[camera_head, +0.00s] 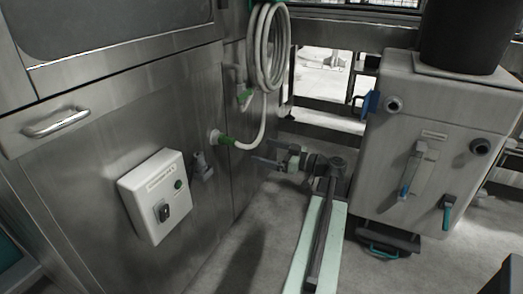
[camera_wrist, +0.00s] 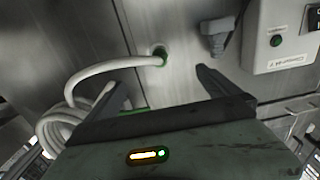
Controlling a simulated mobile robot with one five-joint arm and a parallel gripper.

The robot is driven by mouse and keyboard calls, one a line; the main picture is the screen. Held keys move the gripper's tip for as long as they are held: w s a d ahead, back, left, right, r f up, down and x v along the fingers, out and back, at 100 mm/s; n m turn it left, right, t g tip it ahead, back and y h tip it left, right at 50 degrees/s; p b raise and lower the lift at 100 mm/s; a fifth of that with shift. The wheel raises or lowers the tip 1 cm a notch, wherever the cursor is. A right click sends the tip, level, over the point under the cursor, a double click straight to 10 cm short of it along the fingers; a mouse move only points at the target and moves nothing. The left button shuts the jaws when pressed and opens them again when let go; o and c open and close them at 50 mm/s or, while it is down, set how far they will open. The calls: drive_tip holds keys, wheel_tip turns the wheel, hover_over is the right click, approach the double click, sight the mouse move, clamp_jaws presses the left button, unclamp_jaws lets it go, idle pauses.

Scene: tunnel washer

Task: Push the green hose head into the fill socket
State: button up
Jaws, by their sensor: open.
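The green hose head (camera_head: 227,141) sits at the steel washer wall, at the end of a pale hose (camera_head: 262,125). The light ring of the fill socket (camera_head: 213,136) shows at its wall end. I cannot tell how deep the head sits. In the wrist view the hose head (camera_wrist: 162,58) is beyond my fingertips, roughly midway between them, with the socket rim (camera_wrist: 155,49) partly hidden behind it. My gripper (camera_head: 262,152) is open and empty, a little right of the head in the head view. Its two fingers also show in the wrist view (camera_wrist: 160,78).
A white control box (camera_head: 155,195) and a grey wall fitting (camera_head: 203,167) stick out left of the socket. A coiled hose (camera_head: 268,50) hangs above, near a green-handled valve (camera_head: 245,96). A grey cabinet (camera_head: 430,140) stands right. Floor below the wall is clear.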

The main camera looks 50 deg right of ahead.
sight(236, 143)
drive_tip(key=shift+x, duration=6.4)
clamp_jaws()
drive_tip(key=shift+v, duration=2.3)
drive_tip(key=shift+s+d, duration=0.1)
drive_tip(key=shift+s, duration=0.1)
drive_tip(key=shift+v, duration=2.5)
